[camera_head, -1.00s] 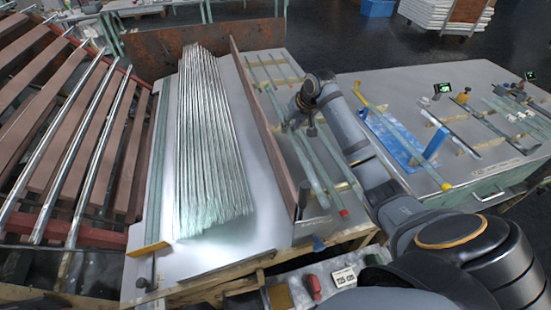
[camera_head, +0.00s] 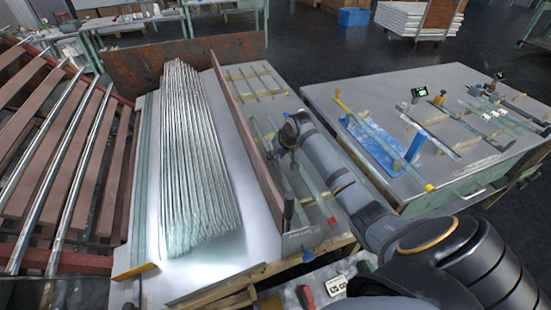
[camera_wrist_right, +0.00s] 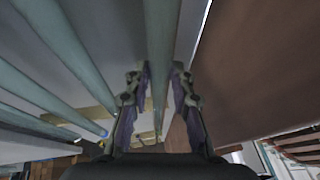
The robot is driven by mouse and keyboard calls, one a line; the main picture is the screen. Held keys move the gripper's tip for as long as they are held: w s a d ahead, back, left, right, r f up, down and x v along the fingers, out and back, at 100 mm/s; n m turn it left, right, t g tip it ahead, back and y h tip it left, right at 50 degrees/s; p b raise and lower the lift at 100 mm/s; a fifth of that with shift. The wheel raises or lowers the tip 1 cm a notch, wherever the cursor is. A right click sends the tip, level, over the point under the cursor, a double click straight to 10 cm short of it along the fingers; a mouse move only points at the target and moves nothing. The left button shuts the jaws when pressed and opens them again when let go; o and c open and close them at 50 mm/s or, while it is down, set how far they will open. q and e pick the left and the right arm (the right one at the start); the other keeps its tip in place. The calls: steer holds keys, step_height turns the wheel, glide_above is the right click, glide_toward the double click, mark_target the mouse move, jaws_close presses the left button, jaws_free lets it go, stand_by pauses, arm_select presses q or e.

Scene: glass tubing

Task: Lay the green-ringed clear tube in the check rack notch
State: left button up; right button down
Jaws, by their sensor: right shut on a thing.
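My right gripper (camera_head: 288,152) is low over the tube rack, just right of the long brown board. In the right wrist view its two fingers (camera_wrist_right: 162,72) are shut on a pale greenish clear tube (camera_wrist_right: 160,35), which runs lengthwise between them. No green ring is readable on it, so I cannot tell which tube it is. A blue rack (camera_head: 372,146) with a yellow-ended tube across it stands on the right table; I cannot make out a check rack notch. My left gripper is not in view.
Other tubes (camera_wrist_right: 60,45) lie left of the held one, and the brown board (camera_wrist_right: 250,65) stands close on its right. A red-ended tube (camera_head: 318,190) lies near the gripper. A large tube stack (camera_head: 195,160) lies left of the board.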

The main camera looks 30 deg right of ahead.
steer(key=shift+f, duration=0.6)
steer(key=c, duration=1.1)
jaws_free()
steer(key=shift+c, duration=0.2)
steer(key=shift+r, duration=0.35)
steer(key=v, duration=1.2)
steer(key=shift+r, duration=0.3)
